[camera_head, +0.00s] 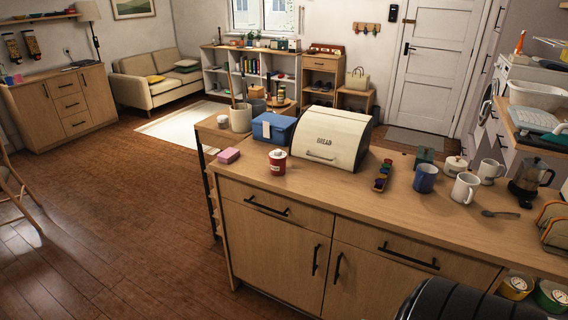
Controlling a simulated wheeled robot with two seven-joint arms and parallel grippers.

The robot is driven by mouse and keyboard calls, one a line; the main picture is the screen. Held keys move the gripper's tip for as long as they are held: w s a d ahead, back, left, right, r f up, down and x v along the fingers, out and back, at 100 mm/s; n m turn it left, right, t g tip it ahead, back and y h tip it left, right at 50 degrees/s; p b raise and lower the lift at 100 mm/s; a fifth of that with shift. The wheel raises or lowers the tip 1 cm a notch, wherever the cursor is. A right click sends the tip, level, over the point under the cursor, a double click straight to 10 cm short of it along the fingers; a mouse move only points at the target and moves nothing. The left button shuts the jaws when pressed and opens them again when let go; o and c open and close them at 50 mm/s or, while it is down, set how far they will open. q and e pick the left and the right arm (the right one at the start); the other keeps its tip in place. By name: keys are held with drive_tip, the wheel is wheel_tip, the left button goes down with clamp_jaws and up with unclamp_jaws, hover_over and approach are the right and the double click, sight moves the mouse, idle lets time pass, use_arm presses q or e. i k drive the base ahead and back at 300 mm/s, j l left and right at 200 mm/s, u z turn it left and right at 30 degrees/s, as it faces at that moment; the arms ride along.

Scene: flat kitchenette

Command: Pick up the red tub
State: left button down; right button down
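The red tub (277,165) stands upright on the wooden counter (330,195), near its front left part. It is small and round, with a white top and a pale label on its front. It stands just left of the cream bread bin (330,145) and in front of the blue box (273,131). Nothing hides its front. Neither of my grippers is in view.
A pink block (229,155) lies left of the tub. The counter front before the tub is clear.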

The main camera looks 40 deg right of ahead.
sight(278, 163)
drive_tip(key=z, duration=1.35)
